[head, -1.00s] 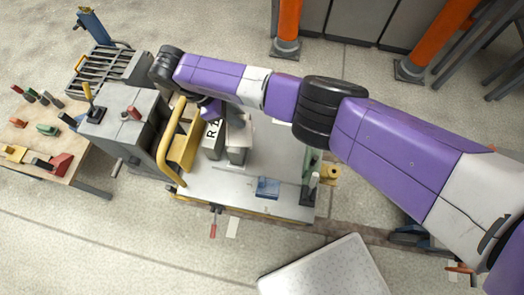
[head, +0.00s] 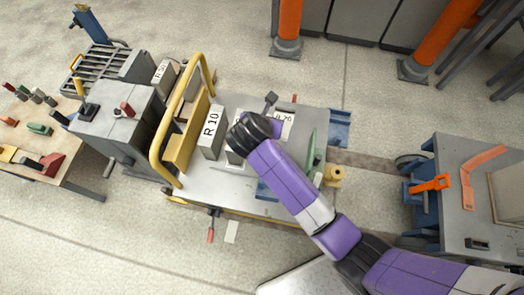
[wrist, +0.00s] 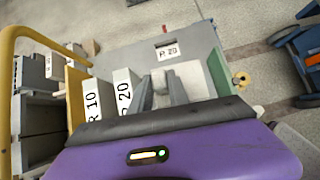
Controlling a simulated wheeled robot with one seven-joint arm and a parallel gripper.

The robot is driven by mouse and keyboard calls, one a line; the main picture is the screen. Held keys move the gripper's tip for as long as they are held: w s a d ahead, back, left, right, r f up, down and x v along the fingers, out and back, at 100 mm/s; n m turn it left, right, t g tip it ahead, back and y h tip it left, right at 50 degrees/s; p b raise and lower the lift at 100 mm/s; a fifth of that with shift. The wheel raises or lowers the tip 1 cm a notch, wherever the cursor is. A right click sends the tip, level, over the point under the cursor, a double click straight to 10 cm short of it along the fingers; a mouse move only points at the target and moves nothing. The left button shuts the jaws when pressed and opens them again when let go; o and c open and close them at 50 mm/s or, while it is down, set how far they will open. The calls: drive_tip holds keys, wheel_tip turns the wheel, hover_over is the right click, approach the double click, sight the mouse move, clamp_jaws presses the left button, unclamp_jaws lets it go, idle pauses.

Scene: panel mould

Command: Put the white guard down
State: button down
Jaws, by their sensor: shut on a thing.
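In the wrist view my gripper (wrist: 162,90) is shut on a pale piece, which I take to be the white guard (wrist: 188,78). Only part of it shows beyond the dark edge of my wrist. It is over the grey table top, close to the block marked R 20 (wrist: 124,90). I cannot tell whether it touches the table. In the head view my wrist covers the fingers and the guard. A block marked R 10 (head: 212,133) stands just left of my wrist.
A yellow rail (head: 166,125) rises along the table's left side. A green piece (head: 312,150) stands at the right side. The grey table top (head: 205,185) has bare room at the front left. An R 20 label (wrist: 167,51) lies toward the far side.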

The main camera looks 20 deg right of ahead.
drive_tip(key=shift+s+d+f+n, duration=0.2)
drive_tip(key=shift+d+n, duration=0.1)
drive_tip(key=shift+d, duration=0.1)
drive_tip(key=shift+d+f, duration=0.1)
drive_tip(key=shift+f, duration=0.15)
wheel_tip(320, 180, down, 20)
drive_tip(key=b, duration=0.7)
drive_tip(key=shift+r, duration=0.2)
drive_tip(key=c, duration=1.3)
unclamp_jaws()
drive_tip(key=shift+o, duration=0.2)
drive_tip(key=p+v, duration=0.4)
drive_tip(key=v, duration=0.8)
drive_tip(key=shift+s+d, duration=0.15)
drive_tip(key=shift+s, duration=0.15)
